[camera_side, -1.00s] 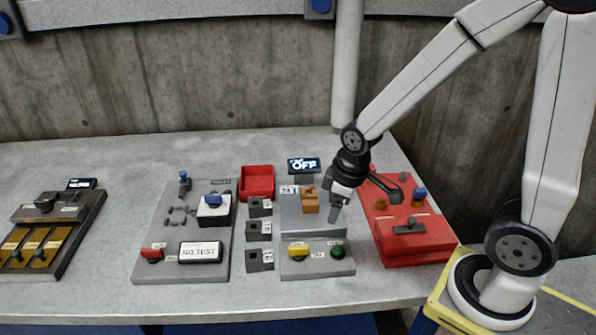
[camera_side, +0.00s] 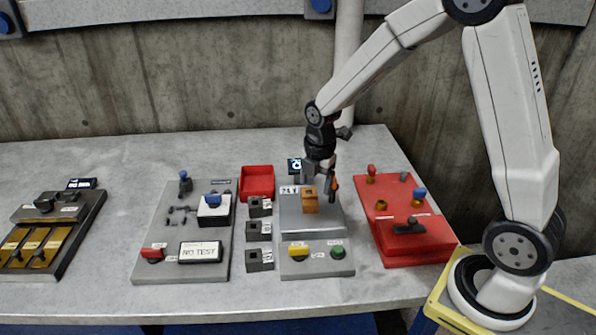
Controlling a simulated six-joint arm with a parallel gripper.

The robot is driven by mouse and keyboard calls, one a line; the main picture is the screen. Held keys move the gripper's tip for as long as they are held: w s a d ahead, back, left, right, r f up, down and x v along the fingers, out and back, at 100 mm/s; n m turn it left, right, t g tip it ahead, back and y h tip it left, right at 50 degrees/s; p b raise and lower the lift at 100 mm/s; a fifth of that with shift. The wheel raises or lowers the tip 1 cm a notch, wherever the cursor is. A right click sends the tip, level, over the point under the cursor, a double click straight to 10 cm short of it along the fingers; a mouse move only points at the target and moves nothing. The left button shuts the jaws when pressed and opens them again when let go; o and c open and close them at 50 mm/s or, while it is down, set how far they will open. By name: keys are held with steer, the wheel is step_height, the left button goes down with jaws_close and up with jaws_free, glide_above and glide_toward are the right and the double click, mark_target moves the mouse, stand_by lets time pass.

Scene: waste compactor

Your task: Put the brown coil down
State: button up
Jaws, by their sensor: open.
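A brown-orange block with a dark recess in its top, which looks like the brown coil (camera_side: 310,202), stands upright on the raised part of the grey panel (camera_side: 325,220). My gripper (camera_side: 320,182) is open and points down just above and behind the block. Its fingers are close to the block's top. I cannot tell whether they touch it or straddle it. A small orange spot shows beside the right finger; I cannot tell what it is.
Several grey blocks with square openings (camera_side: 259,231) stand left of the panel, with a red tray (camera_side: 257,183) behind them. A red unit (camera_side: 415,235) with knobs stands to the right. A small display (camera_side: 294,166) behind is partly hidden by my gripper. Yellow and green buttons sit at the panel's front.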

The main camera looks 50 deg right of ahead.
mark_target(309, 194)
steer(key=w+n, duration=0.1)
steer(key=n, duration=0.1)
steer(key=w+d+n, duration=0.1)
steer(key=shift+d+f+n, duration=0.3)
steer(key=shift+f+n, duration=0.05)
steer(key=shift+n, duration=0.05)
steer(key=shift+w+d+f+n+g, duration=0.2)
steer(key=shift+w+d+n, duration=0.25)
steer(key=shift+n, duration=0.55)
steer(key=shift+w+d+f+n+g, duration=0.2)
steer(key=shift+w+n, duration=0.3)
steer(key=shift+n, duration=0.5)
steer(key=shift+f, duration=1.25)
steer(key=shift+f, duration=0.1)
steer(key=shift+w+f, duration=0.1)
steer(key=shift+f, duration=2.4)
